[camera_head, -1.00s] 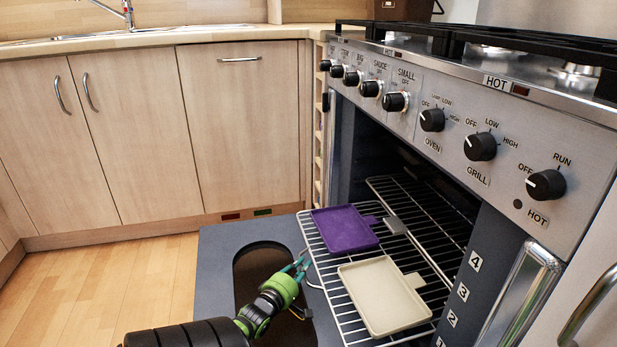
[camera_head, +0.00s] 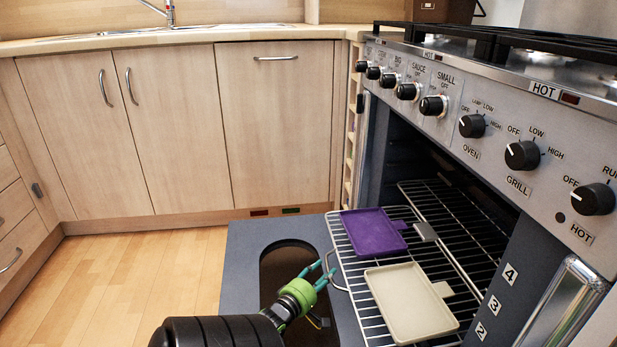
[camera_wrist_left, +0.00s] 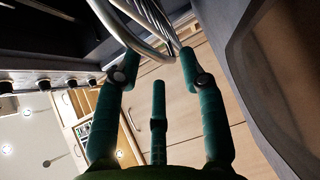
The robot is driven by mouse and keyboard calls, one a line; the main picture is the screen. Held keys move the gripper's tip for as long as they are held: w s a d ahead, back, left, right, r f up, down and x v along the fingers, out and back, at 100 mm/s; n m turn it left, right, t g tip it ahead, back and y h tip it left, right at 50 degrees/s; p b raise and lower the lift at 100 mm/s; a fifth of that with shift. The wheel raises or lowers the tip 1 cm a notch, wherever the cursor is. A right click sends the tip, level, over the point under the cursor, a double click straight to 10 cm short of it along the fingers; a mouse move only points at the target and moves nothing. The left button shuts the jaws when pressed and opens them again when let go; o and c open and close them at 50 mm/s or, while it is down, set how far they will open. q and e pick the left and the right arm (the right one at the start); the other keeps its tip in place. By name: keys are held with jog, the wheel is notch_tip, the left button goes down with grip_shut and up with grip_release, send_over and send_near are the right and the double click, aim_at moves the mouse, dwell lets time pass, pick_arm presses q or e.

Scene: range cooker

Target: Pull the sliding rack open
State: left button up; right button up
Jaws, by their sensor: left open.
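The sliding rack (camera_head: 352,260) is a wire shelf that sticks partly out of the oven in the head view. A purple tray (camera_head: 373,232) and a cream tray (camera_head: 409,303) lie on it. A wire handle loop (camera_head: 334,272) is at its front edge. My left gripper (camera_head: 324,272) is at this loop, with its fingers open. In the left wrist view the gripper (camera_wrist_left: 160,66) shows spread green fingers, with curved metal bars (camera_wrist_left: 138,38) at the fingertips. I cannot tell whether they touch. My right gripper is not in view.
The oven door (camera_head: 246,285) lies open and flat below the rack, with a dark window. The control panel with knobs (camera_head: 522,155) is above the opening. Wooden cabinets (camera_head: 170,130) stand behind. The wooden floor (camera_head: 140,280) at the left is clear.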

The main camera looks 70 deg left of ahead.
pick_arm(q)
jog(key=v, duration=0.9)
jog(key=shift+s+a, duration=0.1)
